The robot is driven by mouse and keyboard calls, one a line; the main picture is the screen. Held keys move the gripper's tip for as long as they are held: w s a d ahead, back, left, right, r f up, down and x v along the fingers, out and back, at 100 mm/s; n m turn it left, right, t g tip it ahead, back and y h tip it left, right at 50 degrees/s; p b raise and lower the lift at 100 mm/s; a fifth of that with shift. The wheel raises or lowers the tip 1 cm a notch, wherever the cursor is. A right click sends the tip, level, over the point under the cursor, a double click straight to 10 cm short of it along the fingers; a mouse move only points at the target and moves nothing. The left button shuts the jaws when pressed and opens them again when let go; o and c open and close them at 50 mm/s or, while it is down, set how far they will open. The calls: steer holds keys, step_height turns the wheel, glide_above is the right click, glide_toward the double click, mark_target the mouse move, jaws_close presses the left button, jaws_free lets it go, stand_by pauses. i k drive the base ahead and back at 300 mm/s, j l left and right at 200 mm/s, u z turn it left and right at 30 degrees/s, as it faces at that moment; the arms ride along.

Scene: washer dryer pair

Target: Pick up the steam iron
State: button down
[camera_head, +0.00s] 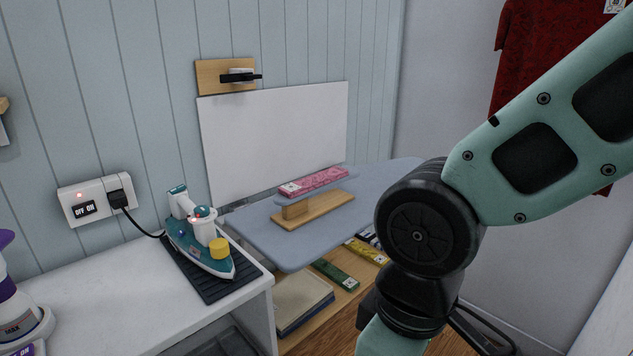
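The steam iron (187,237) is teal and white with a yellow knob. It rests on a dark ribbed mat (218,289) near the right end of a white counter (105,308). A black cord runs from the iron's back to a wall socket (92,199). My arm fills the right side of the view, well to the right of the iron and apart from it. I cannot make out my gripper's fingers; the arm's end is out of frame or hidden.
A blue-grey ironing board (385,178) stands right of the counter, bearing a small wooden stand (318,210) with a pink item (314,181). A purple-and-white object (16,305) stands at the counter's left. Folded cloths (300,299) lie on a lower shelf. A red garment hangs at the upper right.

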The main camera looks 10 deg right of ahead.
mark_target(194, 247)
steer(key=i+j+u, duration=0.2)
steer(key=i+u, duration=0.45)
steer(key=i, duration=0.15)
steer(key=i+u, duration=0.35)
steer(key=i+j, duration=0.05)
